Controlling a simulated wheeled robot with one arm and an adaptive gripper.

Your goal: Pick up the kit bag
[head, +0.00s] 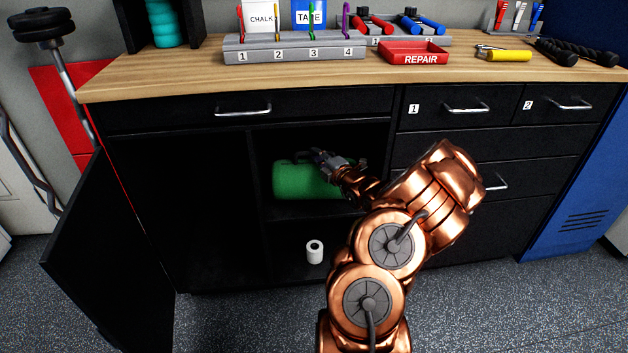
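A green, rounded kit bag (292,181) lies on the upper shelf inside the open black cabinet, below the worktop. My gripper (322,158) is inside the cabinet, at the top right part of the bag. My arm reaches in from the lower right and hides the right end of the bag. The fingers look close to or touching the bag's upper side.
The cabinet door (95,262) stands open on the left. A white roll (314,251) stands on the lower shelf. The shelf edge (290,212) runs below the bag. Drawers (470,105) are at the right. The worktop (190,70) above holds a numbered rack (295,48) and a red REPAIR tray (420,58).

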